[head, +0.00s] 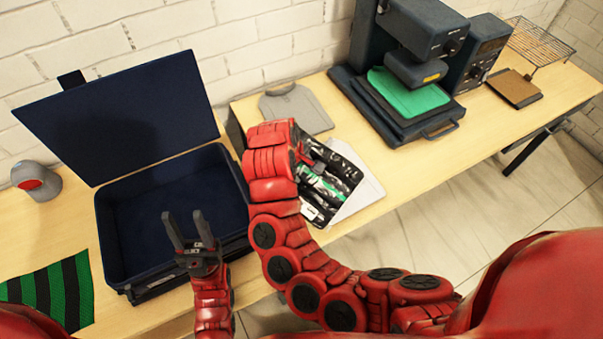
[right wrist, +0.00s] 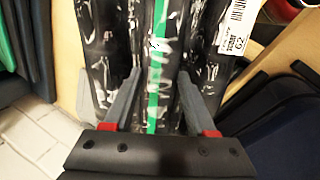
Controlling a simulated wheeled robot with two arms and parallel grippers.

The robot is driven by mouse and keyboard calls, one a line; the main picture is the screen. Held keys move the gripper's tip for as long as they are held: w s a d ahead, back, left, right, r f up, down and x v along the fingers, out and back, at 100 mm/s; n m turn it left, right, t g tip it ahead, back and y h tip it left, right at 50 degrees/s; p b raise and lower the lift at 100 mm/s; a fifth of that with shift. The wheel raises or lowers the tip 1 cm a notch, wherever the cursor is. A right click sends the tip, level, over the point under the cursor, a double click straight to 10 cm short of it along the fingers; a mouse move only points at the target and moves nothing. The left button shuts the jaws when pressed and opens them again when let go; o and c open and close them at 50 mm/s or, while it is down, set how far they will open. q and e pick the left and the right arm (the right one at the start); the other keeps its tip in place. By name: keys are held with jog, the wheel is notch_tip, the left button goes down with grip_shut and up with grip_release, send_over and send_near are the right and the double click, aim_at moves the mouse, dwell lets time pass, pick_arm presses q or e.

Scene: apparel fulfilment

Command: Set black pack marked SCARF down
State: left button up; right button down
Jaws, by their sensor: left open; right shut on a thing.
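The black pack (head: 335,180) is in glossy clear wrap with a green stripe and a white label; I cannot read SCARF on it. My right gripper (head: 303,168) is shut on it, over the table beside a white sheet or tray. In the right wrist view the fingers (right wrist: 157,95) grip the pack's wrap on both sides of the green stripe (right wrist: 158,55). I cannot tell whether the pack touches the surface below. My left gripper (head: 187,235) is open and empty, in front of the open dark blue case (head: 175,195).
A white sheet or tray (head: 368,192) lies under or beside the pack. A grey folded shirt (head: 296,108) is behind it. A heat press (head: 400,85) with a green cloth stands to the right. A grey cap (head: 37,180) and striped green-black cloth (head: 50,295) are at left.

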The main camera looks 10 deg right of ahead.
aim_at(300, 174)
jog(key=shift+w+f, duration=0.1)
jog(key=shift+f, duration=0.15)
notch_tip(300, 174, down, 2)
jog(key=shift+f+p, duration=0.15)
jog(key=shift+p, duration=0.7)
jog(key=shift+f, duration=0.35)
jog(key=shift+c, duration=1)
grip_release()
jog(key=shift+f, duration=0.15)
